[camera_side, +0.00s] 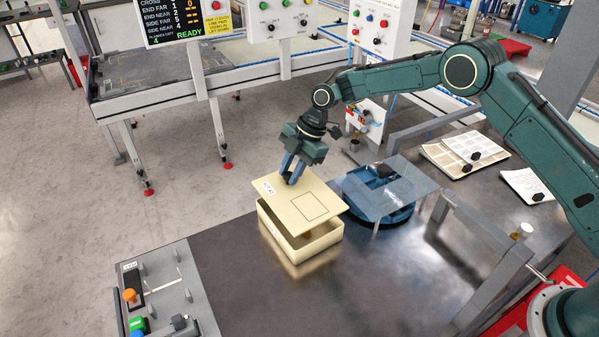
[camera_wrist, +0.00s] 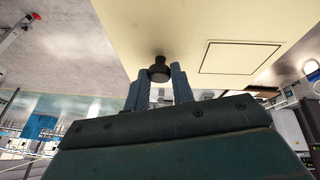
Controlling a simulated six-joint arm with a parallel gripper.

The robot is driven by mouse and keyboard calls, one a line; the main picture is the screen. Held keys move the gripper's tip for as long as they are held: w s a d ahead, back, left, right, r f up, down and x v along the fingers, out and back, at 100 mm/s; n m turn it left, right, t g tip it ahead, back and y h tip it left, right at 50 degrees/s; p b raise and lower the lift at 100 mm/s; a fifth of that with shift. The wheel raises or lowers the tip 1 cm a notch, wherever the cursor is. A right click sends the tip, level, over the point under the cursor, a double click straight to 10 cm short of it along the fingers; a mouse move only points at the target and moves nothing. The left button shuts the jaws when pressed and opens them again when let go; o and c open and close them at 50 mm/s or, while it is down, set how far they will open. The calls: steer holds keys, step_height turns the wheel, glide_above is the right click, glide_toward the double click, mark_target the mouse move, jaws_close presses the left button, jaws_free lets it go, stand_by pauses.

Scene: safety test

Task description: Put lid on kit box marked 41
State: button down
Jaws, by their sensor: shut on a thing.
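The cream lid (camera_side: 303,204) is in my gripper (camera_side: 291,176), whose fingers are shut on its dark knob. The lid sits over the open cream kit box (camera_side: 322,244) on the dark table, turned and tilted relative to it. A gap shows between lid and box at the front; contact at the back cannot be told. A white label on the lid's left corner is too small to read surely. In the wrist view the lid (camera_wrist: 190,25) fills the top, with its knob (camera_wrist: 159,73) between the fingertips of my gripper (camera_wrist: 158,88). Most of the box inside is hidden.
A blue round fixture (camera_side: 391,214) under a clear plate (camera_side: 398,190) stands close right of the box. A control panel (camera_side: 165,292) lies at the table's front left. Sheets and boards (camera_side: 466,152) lie at the back right. The front middle of the table is clear.

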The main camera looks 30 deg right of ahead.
steer(key=shift+f, duration=2.4)
steer(key=shift+f, duration=0.35)
stand_by(1.1)
steer(key=c, duration=0.6)
jaws_free()
steer(key=shift+c, duration=0.2)
steer(key=shift+r, duration=0.1)
steer(key=shift+r, duration=3.4)
steer(key=shift+r, duration=0.1)
